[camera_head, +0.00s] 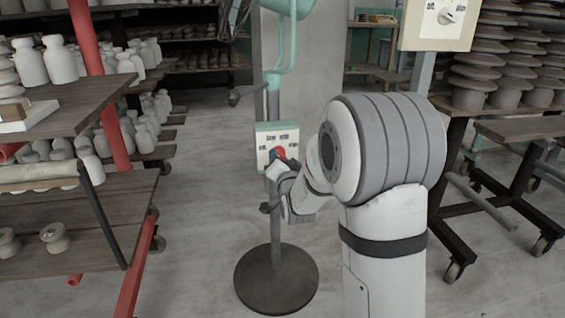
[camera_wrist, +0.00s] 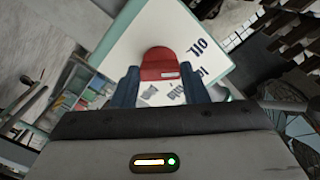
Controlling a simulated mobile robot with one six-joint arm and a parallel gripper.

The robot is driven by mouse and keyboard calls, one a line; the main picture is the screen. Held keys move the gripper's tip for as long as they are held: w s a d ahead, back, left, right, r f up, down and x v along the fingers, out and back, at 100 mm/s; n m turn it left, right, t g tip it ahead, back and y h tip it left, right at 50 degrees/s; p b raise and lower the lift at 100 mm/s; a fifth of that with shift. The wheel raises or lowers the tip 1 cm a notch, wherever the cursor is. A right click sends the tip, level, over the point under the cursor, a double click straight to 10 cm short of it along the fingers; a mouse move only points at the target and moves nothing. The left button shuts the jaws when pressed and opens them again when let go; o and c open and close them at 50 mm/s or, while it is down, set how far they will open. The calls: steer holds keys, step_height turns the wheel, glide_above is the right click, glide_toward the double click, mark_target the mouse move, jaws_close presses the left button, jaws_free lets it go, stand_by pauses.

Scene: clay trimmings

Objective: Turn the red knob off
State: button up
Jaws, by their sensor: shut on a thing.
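The red knob (camera_head: 279,152) sits on the front of a white control box with teal edges (camera_head: 262,138), on a stand with a round dark base. My gripper (camera_head: 284,164) is at the knob and partly hides it in the head view. In the wrist view the red knob (camera_wrist: 159,62) lies between the two dark blue fingers of my gripper (camera_wrist: 160,74), which are shut on its sides. Printed labels stand around the knob; an "off" label (camera_wrist: 198,48) shows in the wrist view. I cannot tell which label the knob points to.
A second control box (camera_head: 436,30) with a white knob is at the upper right. Shelves of pale bottles (camera_head: 60,60) stand on the left, and a wheeled table with stacked dishes (camera_head: 480,100) on the right. Floor is clear around the stand's round base (camera_head: 276,280).

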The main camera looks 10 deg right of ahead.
steer(key=shift+f+n, duration=0.1)
steer(key=shift+n, duration=1.8)
steer(key=o, duration=1)
steer(key=s+p, duration=0.2)
steer(key=s, duration=0.6)
steer(key=shift+w, duration=0.1)
